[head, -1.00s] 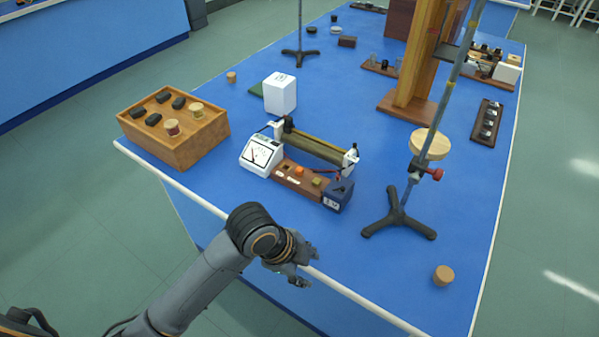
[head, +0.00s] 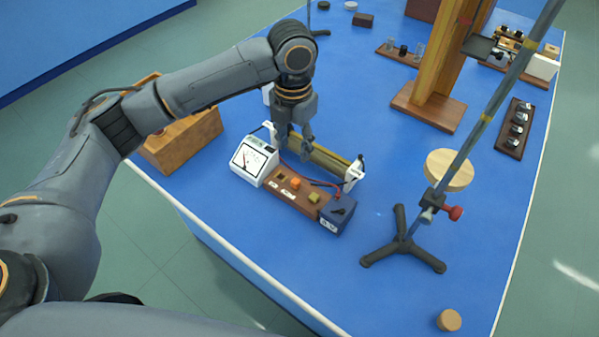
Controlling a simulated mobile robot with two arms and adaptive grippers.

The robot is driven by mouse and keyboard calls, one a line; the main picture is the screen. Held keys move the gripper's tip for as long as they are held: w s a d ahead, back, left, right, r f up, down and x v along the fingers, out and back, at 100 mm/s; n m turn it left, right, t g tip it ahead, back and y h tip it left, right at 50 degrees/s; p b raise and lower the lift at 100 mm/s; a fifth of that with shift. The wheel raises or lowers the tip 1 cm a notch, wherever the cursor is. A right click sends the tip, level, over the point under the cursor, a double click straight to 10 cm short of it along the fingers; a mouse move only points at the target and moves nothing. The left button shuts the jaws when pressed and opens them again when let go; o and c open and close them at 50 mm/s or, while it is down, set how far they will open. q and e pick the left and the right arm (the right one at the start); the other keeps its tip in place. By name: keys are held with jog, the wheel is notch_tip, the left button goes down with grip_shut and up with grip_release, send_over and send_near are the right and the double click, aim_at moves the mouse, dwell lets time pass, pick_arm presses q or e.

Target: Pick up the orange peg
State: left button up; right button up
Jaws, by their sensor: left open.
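The orange peg (head: 295,183) is a small piece sitting on the brown wooden strip (head: 288,192) of the meter apparatus. A duller yellowish peg (head: 314,198) sits to its right on the same strip. My left gripper (head: 295,147) points down with its fingers apart, in front of the apparatus's long rod in the picture. It is a little above the orange peg in the picture and does not touch it. Nothing shows between its fingers. My right gripper is not in view.
The white meter (head: 252,161) stands left of the strip and a dark blue block (head: 337,214) right of it. A tripod stand (head: 403,246) with a slanted rod is to the right. My arm partly covers the wooden box (head: 185,143).

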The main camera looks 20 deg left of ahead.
pick_arm(q)
send_over(295, 181)
notch_tip(295, 181, down, 5)
jog(key=shift+s+f, duration=0.1)
jog(key=shift+f, duration=0.75)
jog(key=shift+f+p, duration=0.5)
jog(key=shift+f, duration=0.1)
notch_tip(295, 181, down, 4)
jog(key=shift+r+p, duration=0.2)
jog(key=shift+p, duration=0.15)
jog(key=shift+w+f, duration=0.2)
jog(key=shift+f, duration=0.05)
jog(key=c, duration=0.9)
grip_shut()
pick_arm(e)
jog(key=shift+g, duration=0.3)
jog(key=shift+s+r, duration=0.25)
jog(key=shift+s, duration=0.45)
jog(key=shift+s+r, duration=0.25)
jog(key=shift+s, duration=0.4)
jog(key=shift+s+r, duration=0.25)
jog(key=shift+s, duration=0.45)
